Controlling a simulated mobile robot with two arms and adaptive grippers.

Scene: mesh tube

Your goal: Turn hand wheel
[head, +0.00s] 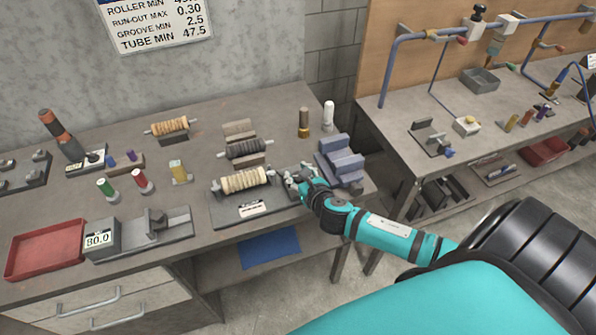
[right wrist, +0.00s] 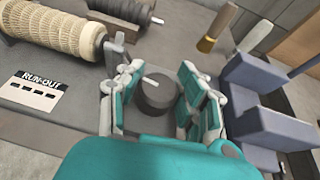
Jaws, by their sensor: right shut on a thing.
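The hand wheel (right wrist: 156,97) is a dark round knob with a short pale peg on its face. In the right wrist view it sits between the teal and grey fingers of my right gripper (right wrist: 160,98), which is shut on it. In the head view my right gripper (head: 297,184) is at the right end of the run-out stand (head: 226,216), and it hides the wheel there. The stand carries a cream ribbed roller (head: 240,181), which also shows at the upper left of the right wrist view (right wrist: 50,30). My left gripper is not in view.
Blue-grey V-blocks (head: 341,165) stand just right of the gripper. Other rollers (head: 247,149) lie behind the stand. A red tray (head: 46,250) and an 80.0 gauge block (head: 101,240) sit left.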

